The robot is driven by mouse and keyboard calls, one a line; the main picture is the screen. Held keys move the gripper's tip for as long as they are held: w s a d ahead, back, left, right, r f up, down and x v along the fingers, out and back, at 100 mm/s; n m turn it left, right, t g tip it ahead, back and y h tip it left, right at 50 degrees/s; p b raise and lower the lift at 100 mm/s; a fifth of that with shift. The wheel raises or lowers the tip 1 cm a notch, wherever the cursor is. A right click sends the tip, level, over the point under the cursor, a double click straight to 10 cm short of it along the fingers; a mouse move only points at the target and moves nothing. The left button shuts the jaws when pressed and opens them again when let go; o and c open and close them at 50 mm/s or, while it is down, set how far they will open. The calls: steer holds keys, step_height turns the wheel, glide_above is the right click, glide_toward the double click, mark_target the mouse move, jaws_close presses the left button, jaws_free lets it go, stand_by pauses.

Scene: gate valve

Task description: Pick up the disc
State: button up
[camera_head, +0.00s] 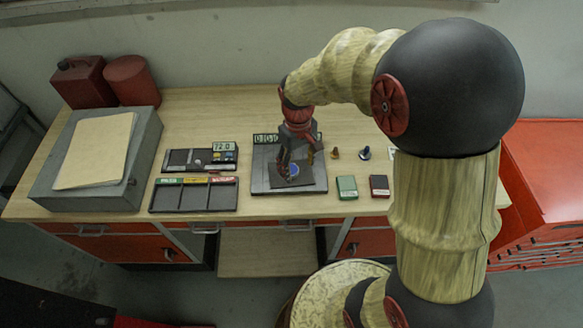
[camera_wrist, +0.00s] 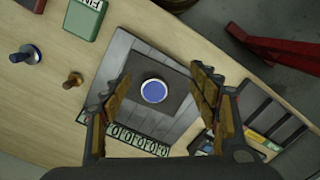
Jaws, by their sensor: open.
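The disc (camera_wrist: 154,91) is round and blue with a pale rim. It lies on the dark square pad of a grey plate device (camera_wrist: 124,52) with a row of number windows along one edge. In the head view the blue disc (camera_head: 294,170) shows below my gripper (camera_head: 297,168), partly framed by its fingers. In the wrist view my gripper (camera_wrist: 160,94) is open, with one finger on each side of the disc and clear space between. The fingers appear above the disc and not touching it.
A compartment tray (camera_head: 195,208) and a panel reading 720 (camera_head: 223,147) lie left of the device. A green box (camera_head: 346,187), a dark red box (camera_head: 379,185), a small brass piece (camera_head: 336,153) and a blue-based knob (camera_head: 365,153) stand to the right.

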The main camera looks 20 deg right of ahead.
steer(key=w+n, duration=0.2)
steer(key=w, duration=0.3)
steer(key=shift+w+f+n+t, duration=0.2)
steer(key=shift+f+n+t, duration=0.1)
steer(key=shift+n+t, duration=0.1)
steer(key=shift+s, duration=0.15)
steer(key=shift+f, duration=0.25)
step_height(320, 180, down, 7)
steer(key=shift+a+f+b, duration=0.1)
steer(key=shift+f+b, duration=0.05)
steer(key=shift+b, duration=0.3)
steer(key=shift+c, duration=0.8)
steer(key=c, duration=1.4)
